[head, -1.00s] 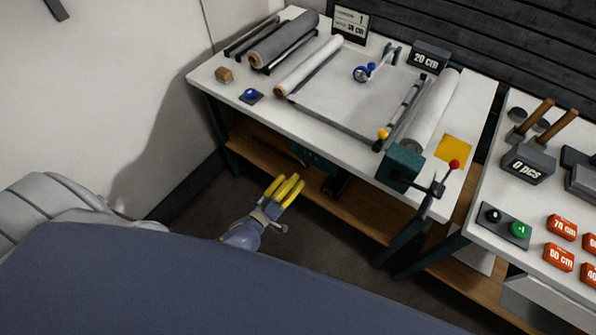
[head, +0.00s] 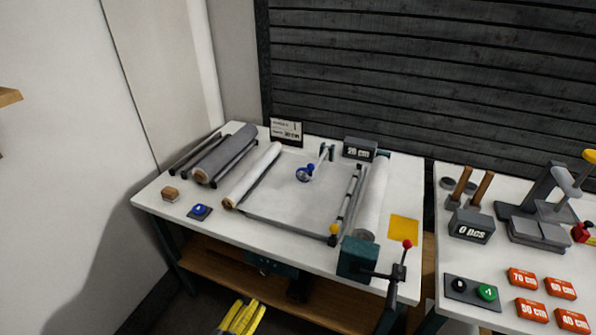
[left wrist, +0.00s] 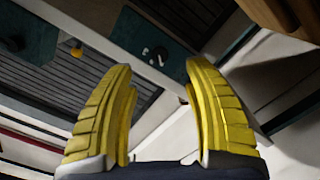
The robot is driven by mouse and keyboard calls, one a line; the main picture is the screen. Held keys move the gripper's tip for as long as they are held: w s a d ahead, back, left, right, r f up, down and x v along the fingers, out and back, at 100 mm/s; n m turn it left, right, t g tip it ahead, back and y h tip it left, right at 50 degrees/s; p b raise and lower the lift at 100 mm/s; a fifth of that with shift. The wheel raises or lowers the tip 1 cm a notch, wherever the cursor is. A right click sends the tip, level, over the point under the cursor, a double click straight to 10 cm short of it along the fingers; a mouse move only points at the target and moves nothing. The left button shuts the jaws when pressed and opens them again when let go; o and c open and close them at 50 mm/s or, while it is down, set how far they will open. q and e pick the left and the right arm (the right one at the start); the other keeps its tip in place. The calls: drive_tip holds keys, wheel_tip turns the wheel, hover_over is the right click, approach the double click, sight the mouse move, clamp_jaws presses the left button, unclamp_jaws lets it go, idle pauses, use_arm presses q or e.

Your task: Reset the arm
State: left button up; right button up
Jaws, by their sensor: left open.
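My left gripper (head: 240,318) shows its yellow fingers at the bottom edge of the head view, low in front of the white roll table (head: 290,248) and below its top. In the left wrist view the two yellow fingers of the left gripper (left wrist: 160,95) stand wide apart with nothing between them. The underside of a table and a teal part (left wrist: 150,50) show beyond the fingers. The rest of my left arm is out of the head view. My right gripper is in neither view.
The table bears a grey roll (head: 226,152), white rolls (head: 370,198), a crank with a red knob (head: 400,262) and a yellow square (head: 404,228). A second table on the right holds a counter box (head: 472,227) and orange length blocks (head: 522,278). A wooden shelf (head: 215,275) runs underneath.

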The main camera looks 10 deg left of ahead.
use_arm(q)
drive_tip(key=s+a+f+m+g+y, duration=0.1)
drive_tip(key=s+a+f+m+g, duration=0.3)
drive_tip(key=f, duration=0.6)
drive_tip(key=s+a+f+m+g+y, duration=0.1)
drive_tip(key=s+f+g, duration=0.1)
drive_tip(key=s+f, duration=0.7)
drive_tip(key=s+a+f+m+g+y, duration=0.1)
drive_tip(key=s+a+f+m+g, duration=0.15)
drive_tip(key=f, duration=0.95)
drive_tip(key=s+d+f+g, duration=0.1)
drive_tip(key=s+f, duration=0.3)
drive_tip(key=s, duration=0.4)
drive_tip(key=s+d+f+m+g+y, duration=0.1)
drive_tip(key=s+f+g, duration=0.2)
drive_tip(key=s, duration=0.5)
drive_tip(key=s+d+f+g, duration=0.1)
drive_tip(key=s+f+g, duration=0.2)
drive_tip(key=s+f, duration=0.2)
drive_tip(key=s, duration=0.3)
drive_tip(key=shift+s+f+y, duration=0.15)
drive_tip(key=shift+f+y, duration=0.15)
drive_tip(key=shift+d+m, duration=0.15)
drive_tip(key=shift+m, duration=0.1)
